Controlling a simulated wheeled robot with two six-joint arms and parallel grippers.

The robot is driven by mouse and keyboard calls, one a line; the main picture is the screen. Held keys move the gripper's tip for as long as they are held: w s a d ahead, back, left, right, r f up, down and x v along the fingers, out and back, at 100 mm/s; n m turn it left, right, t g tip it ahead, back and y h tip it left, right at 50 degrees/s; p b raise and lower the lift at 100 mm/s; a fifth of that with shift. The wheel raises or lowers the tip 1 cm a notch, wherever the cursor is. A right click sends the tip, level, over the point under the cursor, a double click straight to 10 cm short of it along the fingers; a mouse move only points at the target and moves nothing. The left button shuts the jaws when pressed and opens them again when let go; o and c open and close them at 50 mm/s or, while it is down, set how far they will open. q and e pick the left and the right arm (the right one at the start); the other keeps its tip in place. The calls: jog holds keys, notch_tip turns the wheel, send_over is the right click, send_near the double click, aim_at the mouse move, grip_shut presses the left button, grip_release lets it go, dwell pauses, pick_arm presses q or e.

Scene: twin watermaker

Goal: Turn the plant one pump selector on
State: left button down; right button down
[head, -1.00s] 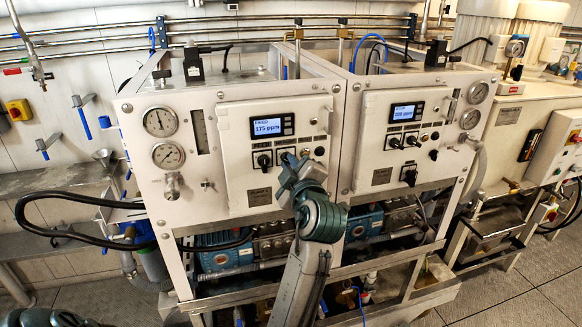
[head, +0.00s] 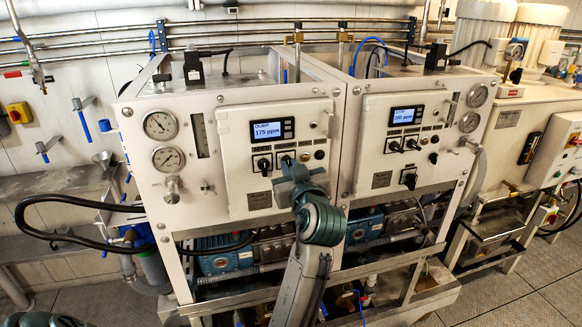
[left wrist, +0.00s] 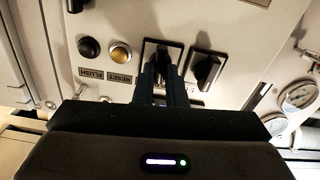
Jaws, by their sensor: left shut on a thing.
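The plant one panel (head: 242,190) is the left white cabinet door, with a lit display (head: 268,130) reading 175 ppm. Below the display is a row of black selectors and buttons. My left gripper (head: 288,168) is at the second selector from the left. In the left wrist view, the gripper's dark fingers (left wrist: 160,80) are shut on this black selector (left wrist: 162,50), whose handle stands about vertical in that picture. Its label is hidden behind the fingers. Another black selector (left wrist: 207,70) beside it is untouched and slightly tilted. My right gripper is not in view.
A gold button (left wrist: 121,54) and a black button (left wrist: 89,47), labelled RESET and FLUSH, sit close beside the gripped selector. Pressure gauges (head: 160,125) are left of the panel. A similar panel (head: 382,179) reading 200 ppm is to the right. Blue pumps (head: 222,255) are below.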

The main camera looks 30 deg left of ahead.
pick_arm(q)
jog(key=shift+r+m, duration=0.2)
jog(key=shift+m, duration=0.4)
jog(key=c, duration=1.6)
grip_release()
jog(key=shift+f, duration=0.1)
jog(key=shift+o, duration=0.6)
jog(key=shift+w+a+f, duration=0.15)
